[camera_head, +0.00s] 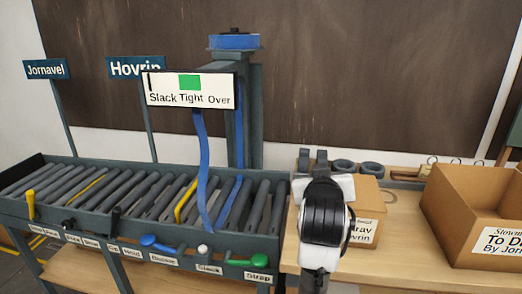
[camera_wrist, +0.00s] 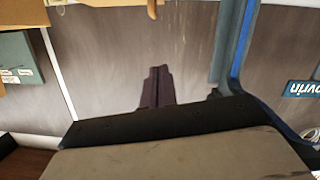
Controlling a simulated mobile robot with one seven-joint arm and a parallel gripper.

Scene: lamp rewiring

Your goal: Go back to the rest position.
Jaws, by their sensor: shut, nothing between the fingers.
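My gripper (camera_wrist: 156,88) shows in the wrist view as two dark fingers pressed together, with nothing between them. They stand in front of the brown wall panel (camera_wrist: 110,60) and touch nothing that I can see. In the head view my white and black wrist is raised at the right end of the roller conveyor (camera_head: 75,226), in front of a cardboard box (camera_head: 366,207). The fingertips cannot be clearly made out there. The wrist view is upside down, with the Hovrin sign (camera_wrist: 301,88) inverted at its right edge.
A blue strap (camera_head: 202,160) hangs from a column beside the Slack/Tight/Over gauge (camera_head: 160,88), whose green patch is over Tight. Coloured levers line the conveyor's front. An open carton (camera_head: 450,220) stands at right on the wooden bench (camera_head: 395,262).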

